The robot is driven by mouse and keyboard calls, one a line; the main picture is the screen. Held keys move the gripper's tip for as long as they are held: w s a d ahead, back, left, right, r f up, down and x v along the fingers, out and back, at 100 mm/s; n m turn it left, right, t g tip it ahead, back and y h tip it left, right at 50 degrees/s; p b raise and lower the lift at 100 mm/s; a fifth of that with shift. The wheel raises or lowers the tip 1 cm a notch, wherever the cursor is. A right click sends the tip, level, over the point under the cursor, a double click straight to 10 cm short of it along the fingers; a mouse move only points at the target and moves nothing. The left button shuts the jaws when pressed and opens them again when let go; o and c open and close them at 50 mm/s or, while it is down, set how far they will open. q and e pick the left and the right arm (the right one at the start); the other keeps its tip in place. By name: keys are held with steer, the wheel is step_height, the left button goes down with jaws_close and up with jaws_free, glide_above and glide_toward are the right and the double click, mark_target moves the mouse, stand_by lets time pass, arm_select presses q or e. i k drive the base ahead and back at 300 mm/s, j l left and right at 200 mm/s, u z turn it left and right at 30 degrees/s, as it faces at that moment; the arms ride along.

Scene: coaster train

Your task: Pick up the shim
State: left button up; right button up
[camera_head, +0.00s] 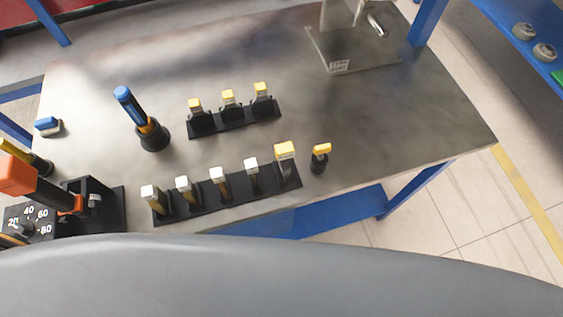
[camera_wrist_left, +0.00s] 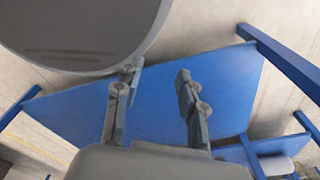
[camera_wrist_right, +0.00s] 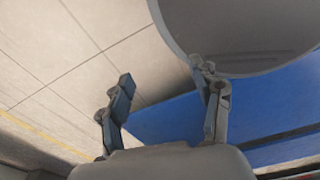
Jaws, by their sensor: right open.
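I cannot tell for certain which piece is the shim. In the head view a front black rack (camera_head: 232,202) holds several upright pieces, such as a white-topped one (camera_head: 220,176) and a yellow-topped one (camera_head: 285,151) at its right end. A separate small yellow-topped piece (camera_head: 321,152) stands just right of that rack. A back black rack (camera_head: 235,127) holds three yellow-topped pieces (camera_head: 229,97). My left gripper (camera_wrist_left: 157,74) is open and empty in the left wrist view. My right gripper (camera_wrist_right: 162,74) is open and empty in the right wrist view. Neither gripper shows in the head view.
The grey table (camera_head: 400,120) has free room at its right. A blue-handled tool (camera_head: 133,107) stands in a black holder. A metal fixture (camera_head: 345,45) stands at the back. An orange-and-black device (camera_head: 40,185) is at left, near a small blue item (camera_head: 47,125).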

mark_target(251, 164)
steer(key=k+l+u, duration=0.1)
steer(key=k+u, duration=0.15)
steer(key=k, duration=0.15)
steer(key=k+j+u, duration=0.1)
steer(key=u, duration=0.4)
